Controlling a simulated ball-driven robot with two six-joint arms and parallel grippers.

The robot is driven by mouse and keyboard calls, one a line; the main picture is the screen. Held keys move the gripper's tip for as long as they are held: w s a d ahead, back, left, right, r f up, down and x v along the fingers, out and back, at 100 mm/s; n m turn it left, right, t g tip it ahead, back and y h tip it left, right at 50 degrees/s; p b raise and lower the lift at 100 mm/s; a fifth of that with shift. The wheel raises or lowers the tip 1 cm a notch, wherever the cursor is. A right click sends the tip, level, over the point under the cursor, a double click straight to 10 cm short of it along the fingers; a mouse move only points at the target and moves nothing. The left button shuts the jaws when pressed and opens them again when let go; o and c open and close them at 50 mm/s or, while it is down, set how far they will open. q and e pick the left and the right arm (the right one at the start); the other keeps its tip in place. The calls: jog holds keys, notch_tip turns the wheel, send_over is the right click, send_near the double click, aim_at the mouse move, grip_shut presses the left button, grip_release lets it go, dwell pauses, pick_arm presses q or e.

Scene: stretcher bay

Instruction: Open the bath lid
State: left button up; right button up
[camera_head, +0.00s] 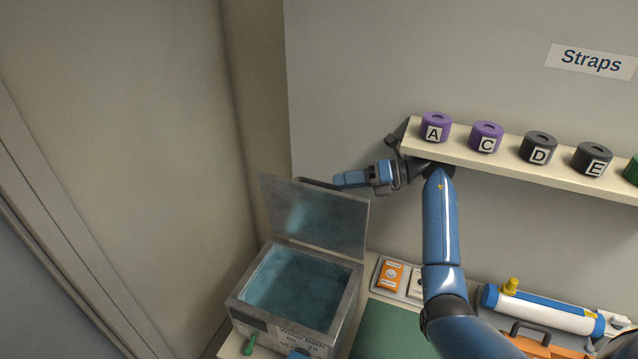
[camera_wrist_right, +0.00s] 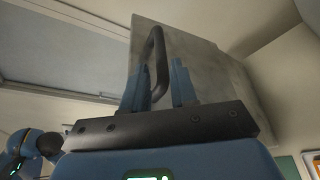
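The water bath (camera_head: 340,312) is a grey metal box at the lower left of the head view, with bluish water inside. Its lid (camera_head: 318,217) stands raised, tilted up at the back of the box. My right gripper (camera_head: 340,181) is at the lid's top edge, reaching in from the right. In the right wrist view the lid (camera_wrist_right: 205,65) fills the middle, with its dark loop handle (camera_wrist_right: 158,48). The two blue fingers (camera_wrist_right: 158,88) are apart, with the handle showing between them; contact cannot be told. My left gripper is not in view.
A shelf (camera_head: 480,160) with lettered purple and dark rolls is right of my right gripper, close to my arm. A tray (camera_head: 376,283) with an orange packet stands right of the bath. A blue and white cylinder (camera_head: 545,311) lies farther right. A wall is left of the bath.

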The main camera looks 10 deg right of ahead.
aim_at(321, 185)
jog(key=p+x, duration=0.3)
jog(key=x, duration=0.3)
jog(key=shift+r, duration=0.1)
jog(key=shift+w+a, duration=0.1)
jog(key=shift+a, duration=0.2)
jog(key=shift+d+f, duration=0.15)
jog(key=shift+f, duration=0.1)
grip_shut()
